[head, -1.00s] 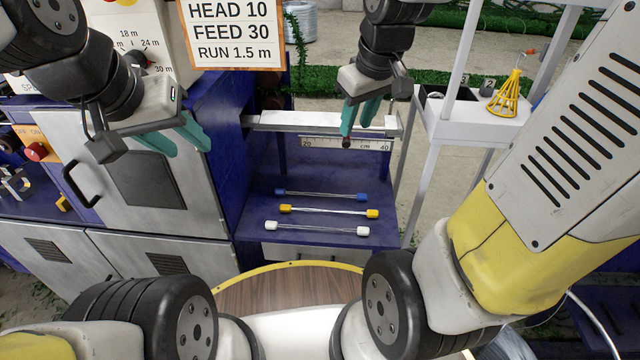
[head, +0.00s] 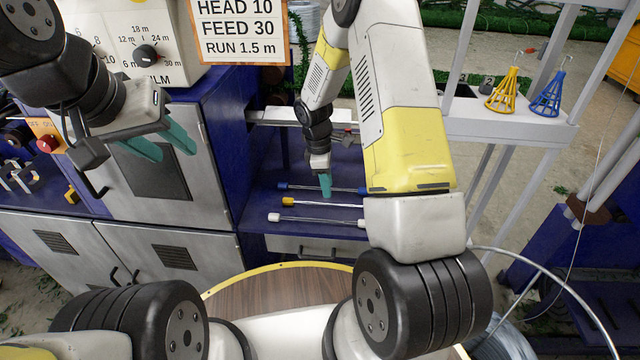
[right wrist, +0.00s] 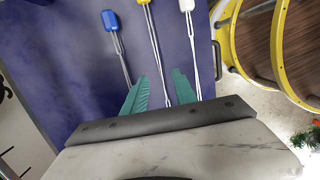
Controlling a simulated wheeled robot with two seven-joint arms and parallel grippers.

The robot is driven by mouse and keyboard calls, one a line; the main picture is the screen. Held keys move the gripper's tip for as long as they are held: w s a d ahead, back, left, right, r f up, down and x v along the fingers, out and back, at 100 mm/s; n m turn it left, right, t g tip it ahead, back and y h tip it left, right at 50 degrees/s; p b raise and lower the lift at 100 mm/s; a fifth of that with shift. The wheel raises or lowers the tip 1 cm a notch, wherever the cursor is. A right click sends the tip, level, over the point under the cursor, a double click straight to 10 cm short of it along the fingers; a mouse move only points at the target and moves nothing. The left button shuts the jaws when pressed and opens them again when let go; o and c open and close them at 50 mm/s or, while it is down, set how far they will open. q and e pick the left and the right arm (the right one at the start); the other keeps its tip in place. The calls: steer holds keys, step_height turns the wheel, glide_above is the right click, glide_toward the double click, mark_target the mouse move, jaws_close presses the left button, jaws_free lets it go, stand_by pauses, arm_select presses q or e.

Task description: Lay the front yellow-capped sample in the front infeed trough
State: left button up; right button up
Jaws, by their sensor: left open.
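The yellow-capped sample (head: 330,205), a thin clear rod, lies on the blue shelf (head: 290,242) between a blue-capped sample (head: 345,189) and a white-capped sample (head: 320,220). Its right end is hidden behind my right arm in the head view. My right gripper (head: 325,186) is open over the samples. In the right wrist view, the yellow-capped sample (right wrist: 151,33) runs between the two spread green fingers of my right gripper (right wrist: 160,75), and nothing is gripped. My left gripper (head: 168,143) is open and empty, in front of the grey cabinet door. I cannot make out the front infeed trough.
A pale rail (head: 268,116) crosses behind the shelf, partly hidden by my right arm. A white stand (head: 500,128) at the right holds a yellow cone basket (head: 503,92) and a blue one (head: 547,95). A round wooden-topped table (head: 265,290) is in front.

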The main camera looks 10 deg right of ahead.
mark_target(330, 203)
steer(key=f, duration=0.6)
steer(key=shift+d+f, duration=0.25)
steer(key=shift+d, duration=0.15)
steer(key=shift+c, duration=0.2)
jaws_close()
